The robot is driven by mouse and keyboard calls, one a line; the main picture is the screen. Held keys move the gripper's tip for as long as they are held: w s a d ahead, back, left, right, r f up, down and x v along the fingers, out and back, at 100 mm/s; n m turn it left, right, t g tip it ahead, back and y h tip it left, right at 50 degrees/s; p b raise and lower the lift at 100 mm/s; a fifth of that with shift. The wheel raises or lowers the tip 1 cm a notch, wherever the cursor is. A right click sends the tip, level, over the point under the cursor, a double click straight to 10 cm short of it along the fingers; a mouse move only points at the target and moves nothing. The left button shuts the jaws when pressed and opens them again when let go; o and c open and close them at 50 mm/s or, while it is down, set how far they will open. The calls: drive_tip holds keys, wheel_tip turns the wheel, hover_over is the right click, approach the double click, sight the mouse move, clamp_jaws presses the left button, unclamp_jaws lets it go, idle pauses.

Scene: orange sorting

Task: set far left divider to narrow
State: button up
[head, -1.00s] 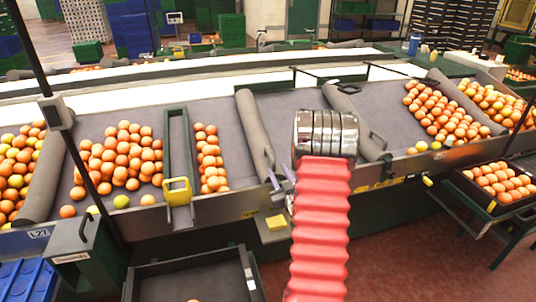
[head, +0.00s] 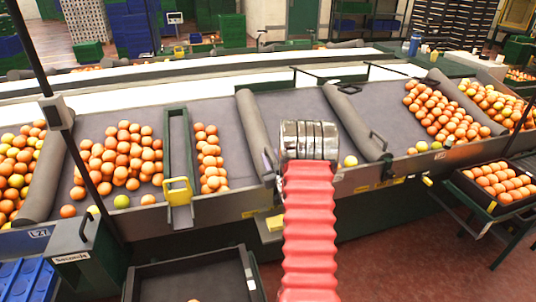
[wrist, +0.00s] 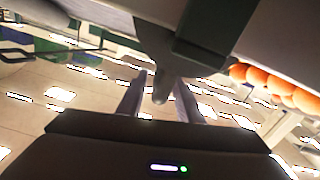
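The far left divider appears to be the grey padded roll (head: 42,182) at the left of the sorting table, slanting between two groups of oranges; I cannot tell its set width. My arm, with a red sleeve and metal collar, reaches the table's front middle, far to the right of that roll. In the head view the collar mostly hides my gripper, near the lower end of another grey roll (head: 252,125). In the wrist view my gripper (wrist: 160,98) has its two fingers apart, with a grey rounded end (wrist: 161,90) showing between them. I see no clear contact.
A green-framed divider with a yellow handle (head: 178,190) stands between two orange groups. Another grey roll (head: 352,118) with a dark handle lies right of my arm. A dark crate (head: 190,280) sits below the front edge. A black post (head: 75,150) rises at left.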

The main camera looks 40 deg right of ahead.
sight(269, 152)
drive_tip(key=shift+x, duration=1.75)
clamp_jaws()
